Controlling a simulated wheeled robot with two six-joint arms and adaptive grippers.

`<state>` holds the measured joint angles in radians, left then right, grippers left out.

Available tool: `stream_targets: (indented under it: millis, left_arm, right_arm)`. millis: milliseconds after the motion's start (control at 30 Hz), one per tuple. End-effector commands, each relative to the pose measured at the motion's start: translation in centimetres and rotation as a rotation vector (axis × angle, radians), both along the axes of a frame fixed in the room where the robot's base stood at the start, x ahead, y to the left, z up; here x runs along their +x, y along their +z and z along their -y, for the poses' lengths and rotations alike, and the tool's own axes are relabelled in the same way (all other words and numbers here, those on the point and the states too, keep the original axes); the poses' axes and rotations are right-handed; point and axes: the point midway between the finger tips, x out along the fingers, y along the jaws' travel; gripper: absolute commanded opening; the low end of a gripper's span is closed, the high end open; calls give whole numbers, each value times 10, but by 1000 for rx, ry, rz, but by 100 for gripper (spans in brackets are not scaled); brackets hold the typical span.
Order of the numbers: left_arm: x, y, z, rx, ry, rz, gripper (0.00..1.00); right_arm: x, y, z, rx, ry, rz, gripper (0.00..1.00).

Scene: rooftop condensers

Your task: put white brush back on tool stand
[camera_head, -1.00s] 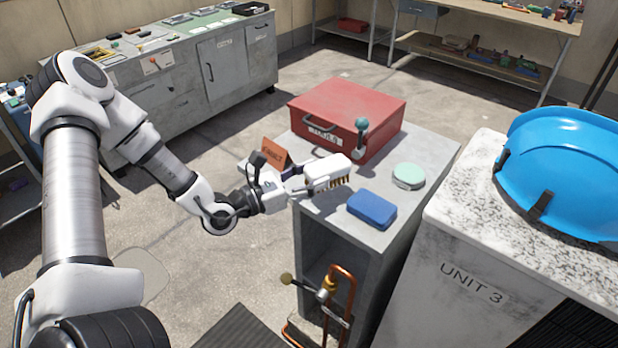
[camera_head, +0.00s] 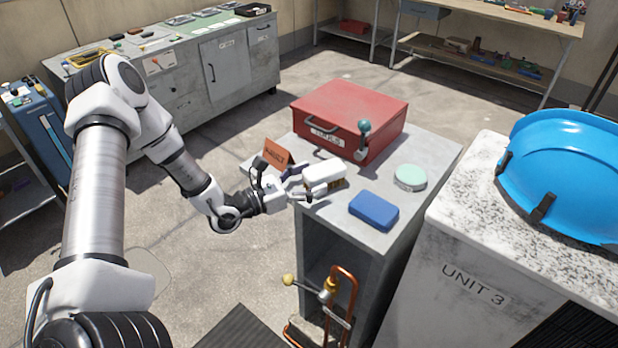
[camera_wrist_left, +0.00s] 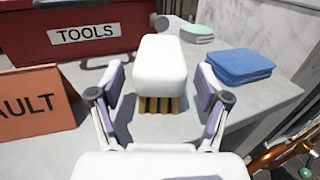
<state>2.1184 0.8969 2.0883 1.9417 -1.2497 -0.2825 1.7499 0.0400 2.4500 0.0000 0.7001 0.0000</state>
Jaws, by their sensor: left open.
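The white brush (camera_head: 324,173) is on the near left part of the grey tool stand's top (camera_head: 338,208), with its tan bristles pointing down. In the left wrist view the brush (camera_wrist_left: 160,62) is upright between my left gripper's fingers (camera_wrist_left: 161,85), with a gap on each side. My left gripper (camera_head: 306,181) is open at the brush's left end. Whether the bristles fully rest on the top is hard to tell. My right gripper is out of view.
A red toolbox (camera_head: 350,108) stands behind the brush, and an orange sign (camera_head: 278,152) at its left. A blue sponge (camera_head: 374,210) and a pale green round tin (camera_head: 410,177) lie to the right. A blue helmet (camera_head: 565,175) sits on the unit at far right.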

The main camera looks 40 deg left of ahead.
Motion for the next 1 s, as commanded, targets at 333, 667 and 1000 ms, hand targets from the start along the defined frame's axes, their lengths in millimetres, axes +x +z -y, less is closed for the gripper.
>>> stream_targets:
  millis: [333, 667, 1000]
  left_arm:
    - [-31, 3, -17, -8, 8, 2, 76]
    - [-87, 6, -44, -3, 7, 1, 76]
    - [-123, -24, 2, 140, -253, -102, 76]
  right_arm:
    - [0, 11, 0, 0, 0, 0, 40]
    - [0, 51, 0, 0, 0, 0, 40]
    - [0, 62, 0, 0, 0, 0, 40]
